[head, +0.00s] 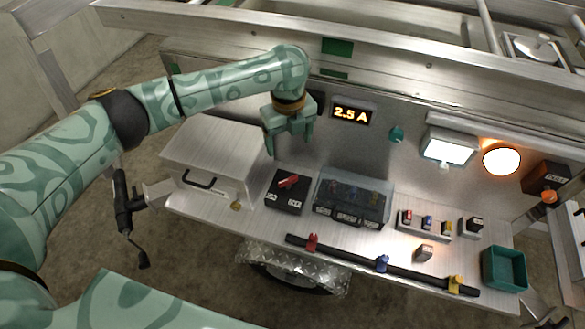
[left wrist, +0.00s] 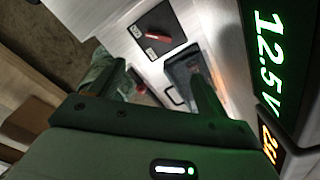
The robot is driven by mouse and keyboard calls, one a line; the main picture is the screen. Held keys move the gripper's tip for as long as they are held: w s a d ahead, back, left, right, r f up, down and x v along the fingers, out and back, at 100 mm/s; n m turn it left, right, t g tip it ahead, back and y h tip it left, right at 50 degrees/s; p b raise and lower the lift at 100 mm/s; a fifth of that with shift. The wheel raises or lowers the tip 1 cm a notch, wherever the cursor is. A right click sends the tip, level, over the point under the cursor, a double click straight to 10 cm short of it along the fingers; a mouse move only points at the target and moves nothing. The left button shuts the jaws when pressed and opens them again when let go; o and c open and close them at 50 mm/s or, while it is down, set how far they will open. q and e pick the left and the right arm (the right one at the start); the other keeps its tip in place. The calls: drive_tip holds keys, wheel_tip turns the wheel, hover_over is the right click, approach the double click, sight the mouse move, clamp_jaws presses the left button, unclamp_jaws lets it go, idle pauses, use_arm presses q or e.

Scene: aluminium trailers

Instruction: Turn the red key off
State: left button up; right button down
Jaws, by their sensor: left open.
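The red key (head: 289,181) sits on top of a small black switch box (head: 284,202) on the metal shelf, its handle lying at a slant. Two pale labels on the box are too small to read surely. The key (left wrist: 157,38) and its box (left wrist: 160,20) also show in the left wrist view, beyond the fingers. My left gripper (head: 290,146) is open and empty, pointing down above and behind the box, apart from the key. In the left wrist view its two fingers (left wrist: 160,82) are spread with nothing between them. My right gripper does not show.
Right of the key box stands a clear-covered switch box (head: 352,200). Left is a metal case (head: 215,155) with a black handle. A lit display (head: 352,115) reads 2.5 A behind. A black bar (head: 345,256) with coloured clips lies in front; a green bin (head: 503,268) stands right.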

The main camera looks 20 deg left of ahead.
use_arm(q)
drive_tip(key=b, duration=0.3)
approach(289, 181)
wheel_tip(289, 181, down, 9)
drive_tip(key=b, duration=0.4)
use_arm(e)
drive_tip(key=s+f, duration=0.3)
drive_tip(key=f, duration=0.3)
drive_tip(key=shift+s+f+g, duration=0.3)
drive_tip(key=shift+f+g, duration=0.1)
use_arm(q)
drive_tip(key=c, duration=1)
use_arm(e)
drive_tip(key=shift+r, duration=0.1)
